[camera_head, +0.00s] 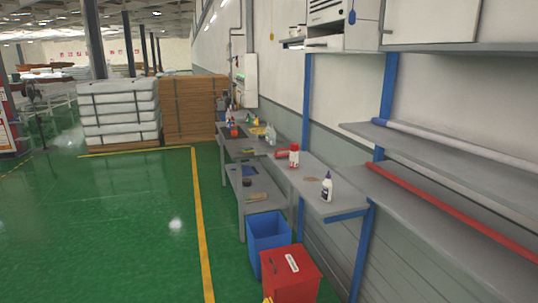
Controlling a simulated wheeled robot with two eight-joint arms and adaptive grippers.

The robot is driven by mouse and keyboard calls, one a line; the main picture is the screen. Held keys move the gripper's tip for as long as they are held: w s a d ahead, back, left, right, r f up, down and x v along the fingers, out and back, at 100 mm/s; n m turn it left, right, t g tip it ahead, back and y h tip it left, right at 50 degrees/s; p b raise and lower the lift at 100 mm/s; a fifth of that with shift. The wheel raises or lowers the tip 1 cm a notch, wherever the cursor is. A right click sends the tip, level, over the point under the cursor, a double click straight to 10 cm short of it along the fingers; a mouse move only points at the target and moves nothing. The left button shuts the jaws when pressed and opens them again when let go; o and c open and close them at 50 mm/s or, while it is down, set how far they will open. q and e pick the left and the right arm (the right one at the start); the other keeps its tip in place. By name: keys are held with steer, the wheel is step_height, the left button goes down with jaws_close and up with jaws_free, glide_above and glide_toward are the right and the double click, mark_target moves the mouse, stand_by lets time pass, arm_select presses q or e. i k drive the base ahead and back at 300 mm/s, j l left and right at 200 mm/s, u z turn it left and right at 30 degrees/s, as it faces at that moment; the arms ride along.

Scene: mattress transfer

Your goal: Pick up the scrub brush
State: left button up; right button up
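A small tan object (257,197), which looks like a scrub brush, lies on the lower shelf of the grey workbench (245,208). It is too small to make out bristles or a handle for certain. A dark round item (247,182) lies just behind it on the same shelf.
A blue bin (268,228) and a red box (290,270) stand on the floor in front of the bench. A white bottle (327,187) and a red-and-white container (294,155) stand on the bench top. Green floor (110,230) to the left is clear.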

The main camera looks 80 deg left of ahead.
mark_target(284, 156)
steer(key=u, duration=2.65)
steer(key=i+j+u, duration=0.15)
steer(key=j, duration=0.25)
steer(key=j+u, duration=0.15)
steer(key=j, duration=0.2)
steer(key=i+j+u, duration=0.15)
steer(key=j, duration=0.2)
steer(key=i+j+u, duration=0.35)
steer(key=i+j, duration=0.2)
steer(key=i+j+u, duration=0.3)
steer(key=i+j, duration=0.15)
steer(key=i+z, duration=0.2)
steer(key=i, duration=0.4)
steer(key=i+z, duration=0.2)
steer(key=i, duration=0.35)
steer(key=i+j+z, duration=0.2)
steer(key=i, duration=0.35)
steer(key=i+l+z, duration=0.1)
steer(key=i+z, duration=0.3)
steer(key=i+j+z, duration=0.15)
steer(key=i+z, duration=0.25)
steer(key=i, duration=0.2)
steer(key=i+j+z, duration=0.2)
steer(key=i+z, duration=0.15)
steer(key=i, duration=0.15)
